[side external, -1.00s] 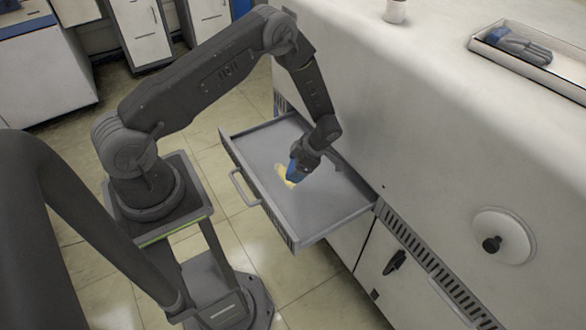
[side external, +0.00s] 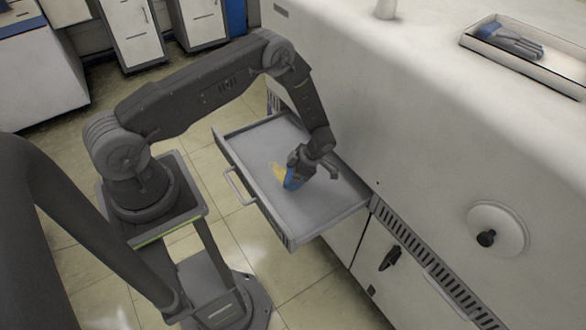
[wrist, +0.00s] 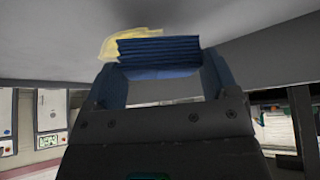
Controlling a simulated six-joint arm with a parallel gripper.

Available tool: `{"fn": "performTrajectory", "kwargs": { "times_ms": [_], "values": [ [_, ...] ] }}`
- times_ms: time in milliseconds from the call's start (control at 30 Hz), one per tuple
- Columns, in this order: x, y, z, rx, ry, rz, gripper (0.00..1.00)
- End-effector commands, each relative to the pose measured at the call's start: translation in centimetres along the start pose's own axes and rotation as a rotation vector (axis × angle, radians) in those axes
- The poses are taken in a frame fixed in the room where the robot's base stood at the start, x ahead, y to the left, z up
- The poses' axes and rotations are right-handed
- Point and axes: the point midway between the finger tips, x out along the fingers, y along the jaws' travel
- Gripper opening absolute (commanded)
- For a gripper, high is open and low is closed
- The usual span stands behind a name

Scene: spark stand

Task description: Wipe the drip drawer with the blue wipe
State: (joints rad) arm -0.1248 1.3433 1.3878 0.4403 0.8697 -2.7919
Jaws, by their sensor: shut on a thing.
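The drip drawer (side external: 321,208) is a grey, shallow tray pulled out of the white cabinet. My gripper (side external: 292,180) is inside it, pointing down near the drawer floor. In the wrist view my gripper (wrist: 160,85) is shut on the folded, ridged blue wipe (wrist: 158,52). The blue wipe (side external: 291,182) also shows small and partly hidden in the side view. A yellow patch (side external: 278,172) lies on the drawer floor beside the wipe. The yellow patch (wrist: 120,42) also shows behind the wipe in the wrist view. I cannot tell for certain whether the wipe touches the floor.
The drawer handle (side external: 238,186) sticks out at the front left. The white cabinet (side external: 420,110) rises behind the drawer. A tray (side external: 525,52) with a blue-grey item lies on top at the right. A round knob plate (side external: 497,230) is on the cabinet.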

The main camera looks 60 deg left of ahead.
Motion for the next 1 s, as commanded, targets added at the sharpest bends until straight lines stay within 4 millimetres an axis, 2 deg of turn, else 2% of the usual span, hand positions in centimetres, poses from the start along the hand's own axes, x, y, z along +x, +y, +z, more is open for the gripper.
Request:
{"fn": "performTrajectory", "kwargs": {
  "times_ms": [233, 267, 333, 1000],
  "values": [
    [2.6, 0.0, 1.4, 0.001, 0.002, -0.001, 0.58],
    [2.7, 0.3, 1.3, -0.002, 0.000, -0.001, 0.59],
    [2.7, 0.9, 0.9, -0.003, 0.000, 0.000, 0.54],
    [4.5, 6.0, -1.9, -0.002, 0.000, 0.000, 0.54]
  ]
}}
